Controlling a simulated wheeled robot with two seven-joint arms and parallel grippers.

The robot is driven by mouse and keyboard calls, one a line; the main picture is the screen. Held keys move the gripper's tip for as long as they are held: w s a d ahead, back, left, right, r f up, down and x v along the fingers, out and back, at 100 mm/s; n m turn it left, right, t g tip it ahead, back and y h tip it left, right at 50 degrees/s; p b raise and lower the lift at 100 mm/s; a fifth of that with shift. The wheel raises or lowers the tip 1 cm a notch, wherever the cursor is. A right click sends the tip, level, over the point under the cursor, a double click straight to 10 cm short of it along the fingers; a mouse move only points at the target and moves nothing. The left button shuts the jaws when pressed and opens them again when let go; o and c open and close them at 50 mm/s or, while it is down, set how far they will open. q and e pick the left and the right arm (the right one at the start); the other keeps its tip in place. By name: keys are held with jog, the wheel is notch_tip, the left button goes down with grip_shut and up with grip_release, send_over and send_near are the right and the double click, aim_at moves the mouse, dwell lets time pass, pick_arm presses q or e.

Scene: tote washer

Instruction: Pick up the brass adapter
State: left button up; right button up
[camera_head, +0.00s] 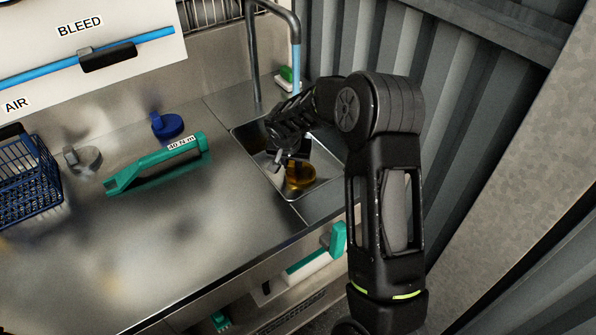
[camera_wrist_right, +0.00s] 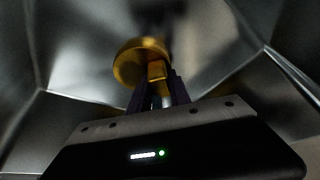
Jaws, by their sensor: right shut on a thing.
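The brass adapter (camera_head: 300,177) is a golden, round-flanged piece inside the steel sink basin (camera_head: 322,186). It also shows in the right wrist view (camera_wrist_right: 138,62), with its wide disc beyond the fingers and a narrower block between them. My right gripper (camera_head: 291,155) reaches down into the basin and is shut on the adapter; its fingers show in the right wrist view (camera_wrist_right: 158,92). I cannot tell whether the adapter touches the basin floor. My left gripper is not in view.
A faucet (camera_head: 296,60) rises behind the basin. On the steel counter lie a green torque tool (camera_head: 158,163), a blue cap (camera_head: 167,125), a grey cap (camera_head: 82,158) and a blue wire basket (camera_head: 45,183). A corrugated wall (camera_head: 440,70) stands close on the right.

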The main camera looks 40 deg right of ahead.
aim_at(292, 162)
jog(key=shift+r, duration=0.1)
grip_shut()
jog(key=shift+w+r, duration=0.1)
jog(key=shift+r, duration=0.15)
notch_tip(292, 162, up, 9)
jog(key=shift+r+b, duration=0.2)
jog(key=shift+b, duration=0.3)
dwell(0.4)
